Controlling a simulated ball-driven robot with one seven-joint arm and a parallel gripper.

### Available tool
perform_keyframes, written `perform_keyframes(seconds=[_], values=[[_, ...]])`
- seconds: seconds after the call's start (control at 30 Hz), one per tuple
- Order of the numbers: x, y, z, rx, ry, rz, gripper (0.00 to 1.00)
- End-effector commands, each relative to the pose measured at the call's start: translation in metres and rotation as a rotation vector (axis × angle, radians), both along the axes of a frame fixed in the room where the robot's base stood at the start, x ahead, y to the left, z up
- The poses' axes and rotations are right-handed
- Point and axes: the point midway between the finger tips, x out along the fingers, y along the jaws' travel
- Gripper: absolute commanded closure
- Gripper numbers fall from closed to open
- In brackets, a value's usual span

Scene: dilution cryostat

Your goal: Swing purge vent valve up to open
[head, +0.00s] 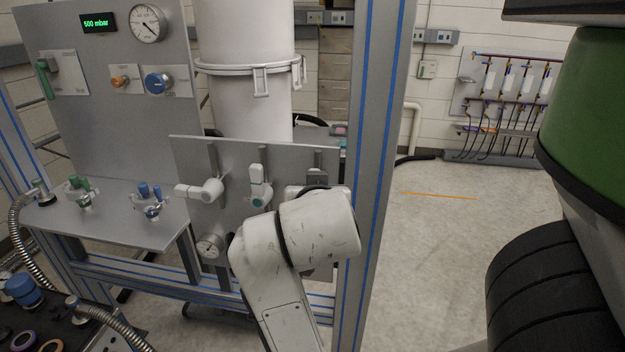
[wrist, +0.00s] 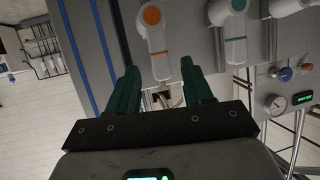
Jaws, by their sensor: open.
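In the wrist view, a white valve with an orange disc (wrist: 152,16) has its lever pointing down the picture, towards the space between my fingers. My gripper (wrist: 159,68) has two dark green fingers, spread apart with nothing held. The lever end appears between the fingertips; depth and contact are unclear. In the head view, my arm hides this valve and my gripper. A teal-marked valve (head: 259,188) has its lever upright; it also shows in the wrist view (wrist: 236,32). A third white valve (head: 203,191) has its lever sideways to the left. No label names the purge vent valve legibly.
The valves sit on a grey panel (head: 230,155) below a white cylinder (head: 245,100). A blue-striped frame post (head: 378,130) stands close right of my arm. A small gauge (head: 210,246) is low on the panel. Open floor (head: 440,240) lies right.

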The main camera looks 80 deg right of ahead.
Motion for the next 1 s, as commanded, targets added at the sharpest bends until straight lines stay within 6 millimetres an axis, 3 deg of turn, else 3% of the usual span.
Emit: perform_keyframes(seconds=[0.03, 0.4, 1.0], values=[[0.0, 0.003, 0.008, 0.002, 0.007, 0.003, 0.49], [-0.005, 0.015, 0.012, -0.004, 0.003, 0.003, 0.49], [-0.007, 0.017, 0.011, -0.007, 0.0, 0.002, 0.49]])
